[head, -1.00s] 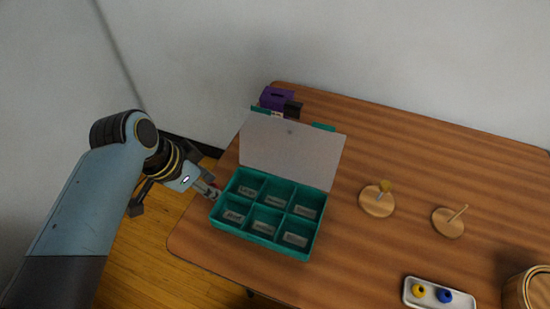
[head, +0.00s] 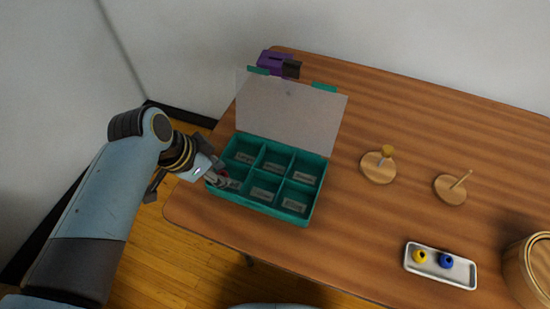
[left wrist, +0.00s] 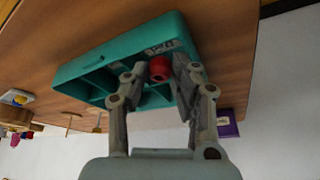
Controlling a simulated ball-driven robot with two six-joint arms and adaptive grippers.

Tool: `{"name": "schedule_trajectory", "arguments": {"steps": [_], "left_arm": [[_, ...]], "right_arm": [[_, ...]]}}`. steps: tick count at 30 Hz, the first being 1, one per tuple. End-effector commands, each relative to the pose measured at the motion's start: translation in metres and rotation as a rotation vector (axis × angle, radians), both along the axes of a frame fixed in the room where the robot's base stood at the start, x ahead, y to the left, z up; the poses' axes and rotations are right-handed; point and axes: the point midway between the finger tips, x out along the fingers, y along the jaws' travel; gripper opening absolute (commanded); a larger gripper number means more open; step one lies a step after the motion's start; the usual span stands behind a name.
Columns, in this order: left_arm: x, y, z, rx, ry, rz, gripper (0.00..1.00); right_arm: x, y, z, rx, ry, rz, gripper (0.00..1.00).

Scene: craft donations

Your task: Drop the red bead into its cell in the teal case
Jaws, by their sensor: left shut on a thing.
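The teal case (head: 258,208) stands open at the left end of the table, with several labelled cells and its see-through lid (head: 290,112) tipped back. My left gripper (head: 224,181) is at the front-left cell of the case, its fingers covering much of that cell. In the left wrist view the case (left wrist: 112,52) lies just beyond the fingers. My left gripper (left wrist: 158,74) is shut on the red bead (left wrist: 160,68) there, near a cell label whose text I cannot read surely. The bead is barely visible in the head view. My right gripper is not in view.
A white tray (head: 412,262) holds a yellow bead (head: 420,257) and a blue bead (head: 446,261). Two wooden peg stands (head: 376,172) (head: 450,191) are right of the case. A purple object (head: 270,62) is behind the lid. A round wooden container (head: 528,272) is at right.

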Motion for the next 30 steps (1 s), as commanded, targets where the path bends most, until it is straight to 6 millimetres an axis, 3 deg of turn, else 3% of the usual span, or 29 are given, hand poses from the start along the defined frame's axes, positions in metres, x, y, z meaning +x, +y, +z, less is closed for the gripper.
{"name": "schedule_trajectory", "arguments": {"steps": [8, 9, 15, 25, 30], "left_arm": [[0.0, 0.0, -0.001, -0.001, -0.001, 0.0, 0.04], [0.0, 0.0, -0.001, -0.001, -0.001, 0.0, 0.28], [0.0, 0.0, -0.001, 0.0, 0.0, 0.0, 0.52], [-0.001, 0.002, 0.003, 0.001, -0.001, 0.0, 0.52], [-0.007, 0.009, 0.027, 0.002, -0.003, -0.001, 0.52]], "right_arm": [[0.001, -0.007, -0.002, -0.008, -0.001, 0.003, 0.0], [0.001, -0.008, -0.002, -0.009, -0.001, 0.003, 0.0], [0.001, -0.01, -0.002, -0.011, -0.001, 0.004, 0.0], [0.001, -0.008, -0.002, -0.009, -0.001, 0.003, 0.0], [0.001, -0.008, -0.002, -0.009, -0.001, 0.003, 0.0]]}}
